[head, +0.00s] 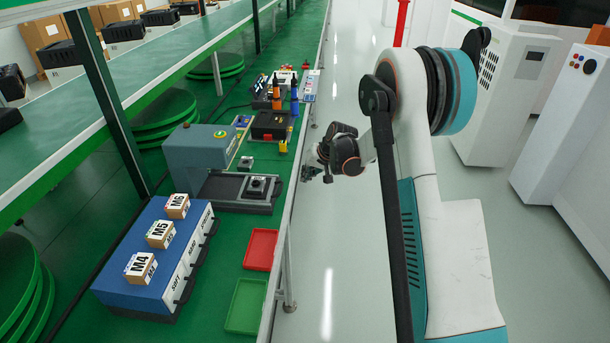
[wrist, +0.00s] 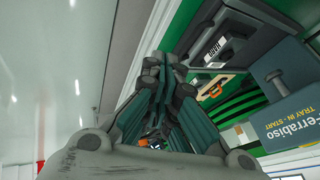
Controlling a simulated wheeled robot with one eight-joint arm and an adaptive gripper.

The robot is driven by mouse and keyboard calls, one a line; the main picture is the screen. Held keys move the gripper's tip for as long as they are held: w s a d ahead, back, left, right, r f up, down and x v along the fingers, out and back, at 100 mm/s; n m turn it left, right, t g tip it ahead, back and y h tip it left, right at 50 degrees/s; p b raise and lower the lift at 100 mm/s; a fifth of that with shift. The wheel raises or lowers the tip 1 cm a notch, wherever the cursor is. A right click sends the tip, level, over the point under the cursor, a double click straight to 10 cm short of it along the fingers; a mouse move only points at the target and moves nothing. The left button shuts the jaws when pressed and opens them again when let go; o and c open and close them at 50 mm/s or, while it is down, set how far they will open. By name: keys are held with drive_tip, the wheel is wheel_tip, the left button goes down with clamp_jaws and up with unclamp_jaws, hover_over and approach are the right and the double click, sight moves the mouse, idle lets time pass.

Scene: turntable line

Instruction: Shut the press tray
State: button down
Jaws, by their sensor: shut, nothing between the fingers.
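The press (head: 198,152) is a grey-blue box on the green bench in the head view. Its dark tray (head: 222,190) sticks out in front of it, towards the bench edge, with a small black part (head: 258,184) on it. In the wrist view the press (wrist: 290,120) shows at the right, lettered "TRAY IN - START". My gripper (head: 307,173) is beyond the bench edge, to the right of the tray and apart from it. In the wrist view its fingers (wrist: 165,62) are together and hold nothing.
A blue drawer cabinet (head: 150,285) bearing boxes M4, M5 and M6 stands in front of the press. A red tray (head: 261,249) and a green tray (head: 246,306) lie near the bench edge. A rail (head: 287,255) runs along that edge. The aisle floor is clear.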

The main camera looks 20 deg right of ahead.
drive_tip(key=shift+w+a+f+b, duration=0.55)
drive_tip(key=shift+w+a+f, duration=0.3)
drive_tip(key=shift+f, duration=0.2)
drive_tip(key=shift+w+a+f+b, duration=0.5)
drive_tip(key=shift+w+a+f, duration=0.35)
drive_tip(key=shift+f, duration=0.25)
drive_tip(key=shift+w+a+f+b, duration=0.55)
drive_tip(key=shift+w+a+f, duration=0.2)
drive_tip(key=shift+a+f, duration=0.25)
approach(244, 185)
drive_tip(key=x, duration=0.5)
drive_tip(key=shift+w+f, duration=0.1)
drive_tip(key=shift+f, duration=0.1)
